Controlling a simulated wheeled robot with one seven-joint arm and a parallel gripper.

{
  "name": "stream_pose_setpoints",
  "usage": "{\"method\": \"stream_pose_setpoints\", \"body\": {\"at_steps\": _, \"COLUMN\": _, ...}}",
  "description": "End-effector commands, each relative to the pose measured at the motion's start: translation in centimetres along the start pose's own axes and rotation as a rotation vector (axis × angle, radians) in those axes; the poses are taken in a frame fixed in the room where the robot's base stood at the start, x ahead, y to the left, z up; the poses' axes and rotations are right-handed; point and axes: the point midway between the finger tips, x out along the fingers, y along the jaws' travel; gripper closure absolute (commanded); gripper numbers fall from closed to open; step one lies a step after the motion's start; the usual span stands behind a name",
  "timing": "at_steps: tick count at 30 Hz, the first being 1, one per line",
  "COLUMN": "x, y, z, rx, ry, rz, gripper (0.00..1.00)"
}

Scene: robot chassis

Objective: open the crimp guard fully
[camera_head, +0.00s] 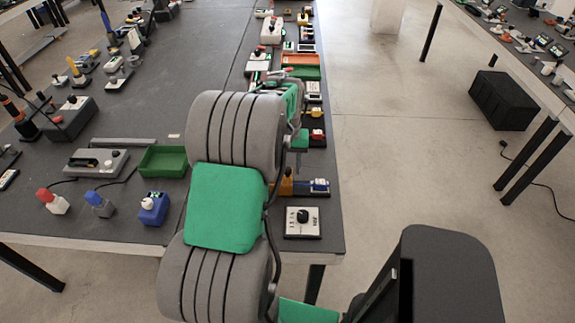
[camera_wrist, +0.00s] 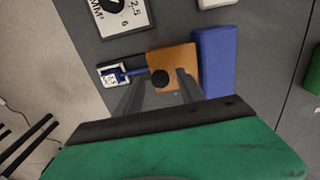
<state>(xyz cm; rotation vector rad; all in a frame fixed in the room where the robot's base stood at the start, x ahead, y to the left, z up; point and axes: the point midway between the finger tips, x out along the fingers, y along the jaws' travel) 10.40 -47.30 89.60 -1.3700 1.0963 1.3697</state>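My gripper (camera_wrist: 157,88) is in the wrist view with its two dark fingers apart. A round black knob (camera_wrist: 160,78) shows between the fingertips, against an orange-brown plate (camera_wrist: 170,58). This plate may be the crimp guard, but no label shows. I cannot tell whether the fingers touch the knob, and nothing appears gripped. In the head view an orange piece (camera_head: 284,187) shows at the table's right edge, partly hidden by my arm. How far the guard stands open cannot be made out.
A small white-and-blue device (camera_wrist: 113,74) is left of the plate and a blue block (camera_wrist: 214,62) is right of it. A dial box (camera_head: 303,222) stands near the table corner. A green tray (camera_head: 163,161) and several devices lie left of my arm.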

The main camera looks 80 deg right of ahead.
Motion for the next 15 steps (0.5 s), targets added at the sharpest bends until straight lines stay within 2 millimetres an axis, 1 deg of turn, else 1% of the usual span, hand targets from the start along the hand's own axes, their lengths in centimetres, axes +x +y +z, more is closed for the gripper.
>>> {"method": "stream_pose_setpoints", "body": {"at_steps": 1, "x": -0.01, "y": -0.01, "z": 0.00, "rx": 0.000, "ry": 0.000, "rz": 0.000, "gripper": 0.58}}
{"method": "stream_pose_setpoints", "body": {"at_steps": 2, "x": -0.02, "y": -0.01, "z": 0.00, "rx": 0.000, "ry": 0.000, "rz": 0.000, "gripper": 0.61}}
{"method": "stream_pose_setpoints", "body": {"at_steps": 15, "x": -0.05, "y": -0.01, "z": 0.00, "rx": 0.000, "ry": 0.000, "rz": 0.000, "gripper": 0.97}}
